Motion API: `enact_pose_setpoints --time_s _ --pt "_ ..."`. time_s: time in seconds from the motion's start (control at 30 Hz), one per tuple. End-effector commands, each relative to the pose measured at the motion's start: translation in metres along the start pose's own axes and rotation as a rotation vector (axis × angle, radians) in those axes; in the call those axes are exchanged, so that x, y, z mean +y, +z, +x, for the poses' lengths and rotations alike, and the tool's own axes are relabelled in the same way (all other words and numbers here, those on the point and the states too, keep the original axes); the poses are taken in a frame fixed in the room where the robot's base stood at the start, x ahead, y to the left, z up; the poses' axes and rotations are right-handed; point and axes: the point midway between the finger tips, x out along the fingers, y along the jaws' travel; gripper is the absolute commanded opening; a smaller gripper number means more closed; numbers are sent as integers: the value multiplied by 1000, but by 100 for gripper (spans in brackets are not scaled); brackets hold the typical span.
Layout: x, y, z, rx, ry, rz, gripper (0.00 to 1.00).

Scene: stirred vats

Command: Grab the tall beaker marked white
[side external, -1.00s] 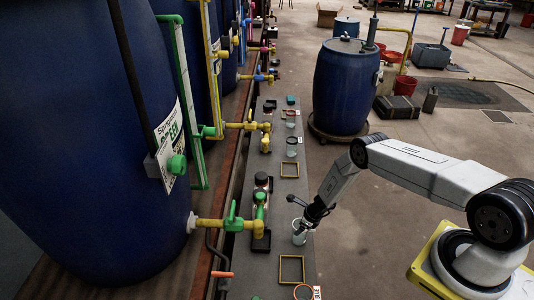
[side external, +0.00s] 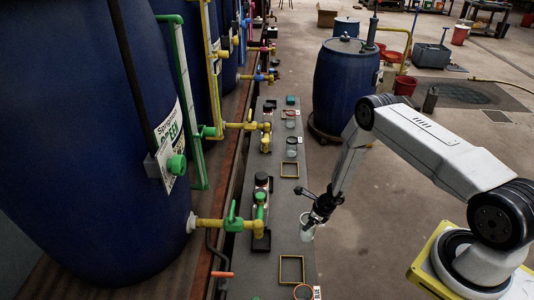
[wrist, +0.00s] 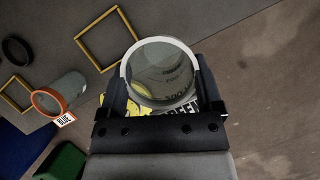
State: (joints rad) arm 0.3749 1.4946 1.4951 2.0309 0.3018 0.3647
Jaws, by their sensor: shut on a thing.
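A tall clear beaker with a white rim (wrist: 128,66) is between the jaws of my gripper (wrist: 166,108) in the wrist view. The jaws are shut on it from both sides, and I look into its open mouth. In the side external view my gripper (side external: 316,212) holds the beaker (side external: 307,233) by the bench's right edge. Its base is too small there to tell how far it is above the surface. A partly hidden label with dark lettering shows behind the beaker in the wrist view.
The long grey bench (side external: 268,268) carries yellow square frames (side external: 291,268) and an orange-rimmed beaker (wrist: 58,97) with a label. Other beakers (side external: 291,149) stand farther along. A green-handled yellow tap (side external: 232,220) projects from the large blue vat (side external: 80,150). Open floor lies to the right.

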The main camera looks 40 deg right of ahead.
Motion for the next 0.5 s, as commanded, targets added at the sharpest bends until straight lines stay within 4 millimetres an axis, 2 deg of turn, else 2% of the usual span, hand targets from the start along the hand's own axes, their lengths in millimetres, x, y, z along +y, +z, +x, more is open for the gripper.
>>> enact_pose_setpoints --time_s 0.1,0.5 --pt "6 -3 -16 1 -1 2 25" --pt "37 -36 -54 1 0 1 25"
